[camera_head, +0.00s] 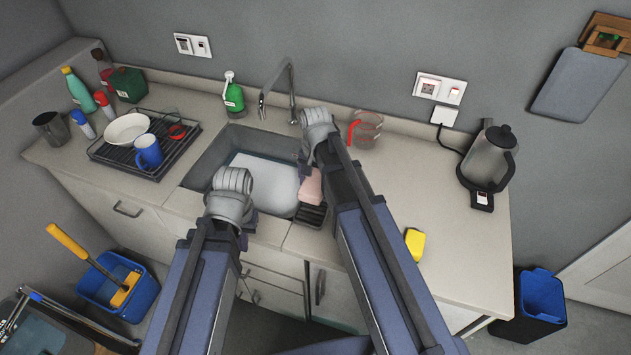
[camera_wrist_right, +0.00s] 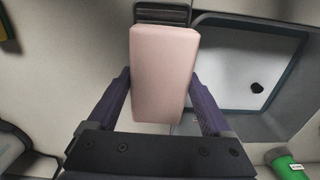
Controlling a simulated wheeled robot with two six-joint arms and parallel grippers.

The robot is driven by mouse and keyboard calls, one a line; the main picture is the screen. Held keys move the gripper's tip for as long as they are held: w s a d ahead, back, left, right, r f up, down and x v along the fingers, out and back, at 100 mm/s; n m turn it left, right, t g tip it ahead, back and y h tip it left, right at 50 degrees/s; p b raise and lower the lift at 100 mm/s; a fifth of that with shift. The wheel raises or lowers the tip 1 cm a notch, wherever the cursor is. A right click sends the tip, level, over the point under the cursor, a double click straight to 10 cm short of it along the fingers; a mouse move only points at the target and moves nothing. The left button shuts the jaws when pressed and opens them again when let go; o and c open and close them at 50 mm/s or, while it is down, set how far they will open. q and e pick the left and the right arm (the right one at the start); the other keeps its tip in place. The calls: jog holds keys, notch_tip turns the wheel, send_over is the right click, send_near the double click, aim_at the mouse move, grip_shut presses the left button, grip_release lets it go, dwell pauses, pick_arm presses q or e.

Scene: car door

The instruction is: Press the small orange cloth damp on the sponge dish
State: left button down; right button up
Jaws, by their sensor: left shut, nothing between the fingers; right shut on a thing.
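The small cloth (camera_head: 311,186) looks like a pale pinkish-orange folded block. My right gripper (camera_head: 305,160) is shut on it at the right edge of the sink, and the cloth stands out between the fingers in the right wrist view (camera_wrist_right: 163,75). The black ribbed sponge dish (camera_head: 311,214) lies on the counter just in front of the cloth. Its slots also show past the cloth's far end in the right wrist view (camera_wrist_right: 162,14). I cannot tell whether the cloth touches the dish. My left gripper (camera_head: 249,217) is shut and empty at the sink's front left; its fingertips are mostly hidden.
The sink (camera_head: 215,150) holds a pale basin or water surface. A tap (camera_head: 290,95) and green soap bottle (camera_head: 233,97) stand behind. A dish rack (camera_head: 110,155) is left, a measuring jug (camera_head: 366,130) behind, a yellow sponge (camera_head: 414,243) and kettle (camera_head: 488,160) right.

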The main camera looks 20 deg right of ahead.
jog(key=shift+r+p, duration=1.65)
jog(key=shift+r, duration=0.3)
jog(key=shift+f, duration=0.1)
jog(key=shift+r, duration=0.25)
